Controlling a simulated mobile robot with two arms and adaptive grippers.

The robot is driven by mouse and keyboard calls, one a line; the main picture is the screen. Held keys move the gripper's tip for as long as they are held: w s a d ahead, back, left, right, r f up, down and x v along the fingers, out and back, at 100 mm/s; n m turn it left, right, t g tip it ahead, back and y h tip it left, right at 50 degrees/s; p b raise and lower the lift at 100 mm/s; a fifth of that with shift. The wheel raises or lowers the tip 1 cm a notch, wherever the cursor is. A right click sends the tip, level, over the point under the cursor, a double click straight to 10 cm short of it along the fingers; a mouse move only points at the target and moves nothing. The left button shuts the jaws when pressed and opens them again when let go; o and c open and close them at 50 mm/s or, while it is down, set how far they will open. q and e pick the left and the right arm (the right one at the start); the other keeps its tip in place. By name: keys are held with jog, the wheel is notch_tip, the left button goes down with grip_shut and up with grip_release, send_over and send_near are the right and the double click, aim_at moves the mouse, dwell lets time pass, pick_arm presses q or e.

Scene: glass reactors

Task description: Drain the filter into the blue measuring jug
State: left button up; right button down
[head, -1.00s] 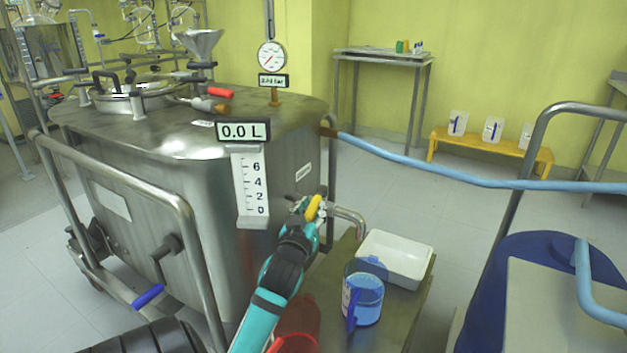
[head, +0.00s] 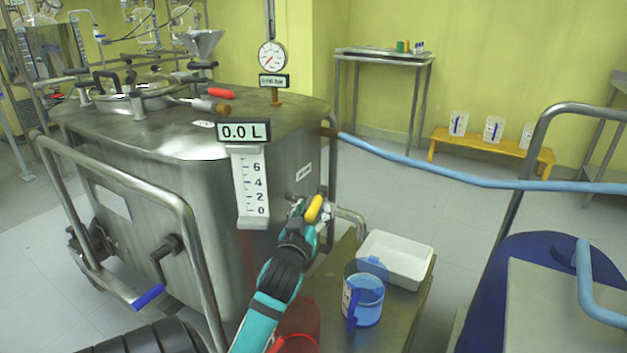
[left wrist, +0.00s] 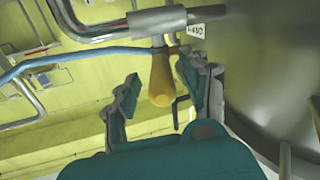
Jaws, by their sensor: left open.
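The filter is a large steel vessel (head: 200,185) on a wheeled frame, with a display (head: 243,131) reading 0.0 L above a level scale (head: 251,188). Its drain valve has a yellow handle (head: 314,208) and a bent outlet pipe (head: 352,219). The blue measuring jug (head: 364,297) stands upright on a low steel table, below and in front of the pipe. My left gripper (head: 318,220) is at the valve. In the left wrist view, its open fingers (left wrist: 160,95) have the yellow handle (left wrist: 161,80) between them, with a gap on the left side. My right gripper is not in view.
A white tray (head: 397,259) lies beside the jug on the low table (head: 412,318). A red container (head: 297,325) is near my left arm. A blue hose (head: 430,170) runs right from the vessel. A blue drum (head: 500,270) stands at the right.

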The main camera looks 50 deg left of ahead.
pick_arm(q)
jog(key=v, duration=1.1)
